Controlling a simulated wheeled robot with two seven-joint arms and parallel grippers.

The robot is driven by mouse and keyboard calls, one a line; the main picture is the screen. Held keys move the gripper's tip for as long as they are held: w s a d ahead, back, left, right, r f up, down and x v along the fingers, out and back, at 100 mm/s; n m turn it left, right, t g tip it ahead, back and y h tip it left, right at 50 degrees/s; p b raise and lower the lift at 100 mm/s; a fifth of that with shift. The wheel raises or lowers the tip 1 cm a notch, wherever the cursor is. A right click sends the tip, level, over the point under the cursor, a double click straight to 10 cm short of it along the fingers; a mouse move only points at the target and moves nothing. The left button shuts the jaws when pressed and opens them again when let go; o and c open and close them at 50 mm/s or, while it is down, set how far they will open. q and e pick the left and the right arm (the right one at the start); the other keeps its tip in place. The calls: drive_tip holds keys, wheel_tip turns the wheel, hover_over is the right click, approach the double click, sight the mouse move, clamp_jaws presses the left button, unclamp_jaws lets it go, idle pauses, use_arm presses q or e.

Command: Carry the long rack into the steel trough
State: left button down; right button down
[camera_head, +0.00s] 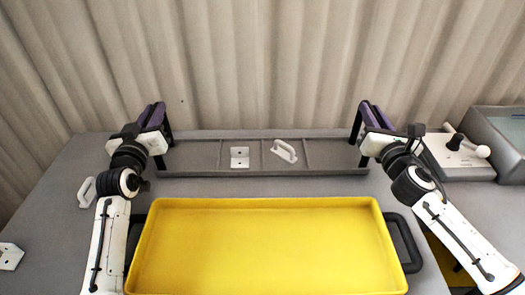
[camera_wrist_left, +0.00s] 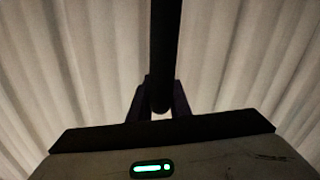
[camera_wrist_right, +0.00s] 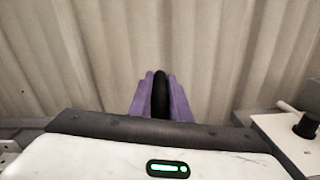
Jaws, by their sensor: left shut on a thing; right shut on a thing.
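The long rack (camera_head: 208,156) is a grey, shallow, divided tray lying crosswise behind the yellow tray in the head view. It has an upright black handle at each end. My left gripper (camera_head: 152,115) is shut on its left handle; the dark bar (camera_wrist_left: 163,50) shows between the fingers in the left wrist view. My right gripper (camera_head: 370,115) is shut on its right handle (camera_wrist_right: 160,95), between purple fingers in the right wrist view. The rack looks level; I cannot tell whether it touches the table. I see no steel trough.
A yellow tray (camera_head: 265,202) with black side handles stands in front. A white plate (camera_head: 240,157) and a white handle piece (camera_head: 284,151) show within the rack. A control box (camera_head: 455,155) and a screen unit (camera_head: 500,135) stand right. Another handle piece (camera_head: 86,192) lies left.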

use_arm(q)
drive_tip(key=shift+f, duration=0.1)
idle(0.7)
